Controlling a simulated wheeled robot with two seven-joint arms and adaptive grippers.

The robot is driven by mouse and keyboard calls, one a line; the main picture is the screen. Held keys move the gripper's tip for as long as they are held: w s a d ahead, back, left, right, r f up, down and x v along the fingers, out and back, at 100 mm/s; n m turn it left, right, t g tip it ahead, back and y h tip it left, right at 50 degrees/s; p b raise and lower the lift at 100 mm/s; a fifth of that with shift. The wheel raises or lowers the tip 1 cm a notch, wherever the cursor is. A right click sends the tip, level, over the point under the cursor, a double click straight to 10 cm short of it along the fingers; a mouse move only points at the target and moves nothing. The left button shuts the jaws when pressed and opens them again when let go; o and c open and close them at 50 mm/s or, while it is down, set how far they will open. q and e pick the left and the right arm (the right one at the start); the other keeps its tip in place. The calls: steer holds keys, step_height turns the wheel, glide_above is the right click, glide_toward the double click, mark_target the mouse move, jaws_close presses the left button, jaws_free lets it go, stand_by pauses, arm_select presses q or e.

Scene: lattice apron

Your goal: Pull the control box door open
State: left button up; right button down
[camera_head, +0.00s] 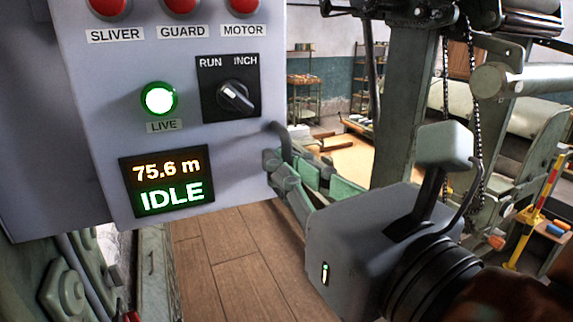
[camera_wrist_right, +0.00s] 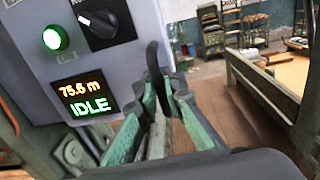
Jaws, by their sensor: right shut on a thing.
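The control box door (camera_head: 225,170) is a pale grey panel filling the upper left of the head view. It carries red lamps, a RUN/INCH selector, a green LIVE lamp and a display reading 75.6 m and IDLE. A dark curved handle (camera_head: 284,138) stands at its right edge; it also shows in the right wrist view (camera_wrist_right: 153,58). My right gripper (camera_head: 277,162), with green-padded fingers, is shut on the handle and hides part of it. In the wrist view its fingers (camera_wrist_right: 163,92) are around the handle. I cannot tell whether the door stands ajar. My left gripper is not in view.
Green machine frame parts (camera_head: 398,95) with chains and rollers stand at the right, behind my right arm. More machine parts (camera_head: 70,285) lie below the box at lower left. Bare wooden floor (camera_head: 235,260) shows below the door. Shelves (camera_head: 305,75) stand far back.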

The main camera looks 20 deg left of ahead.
steer(key=shift+r, duration=0.1)
steer(key=c, duration=2.3)
jaws_free()
steer(key=shift+c, duration=0.2)
steer(key=shift+d, duration=0.1)
steer(key=v, duration=1.2)
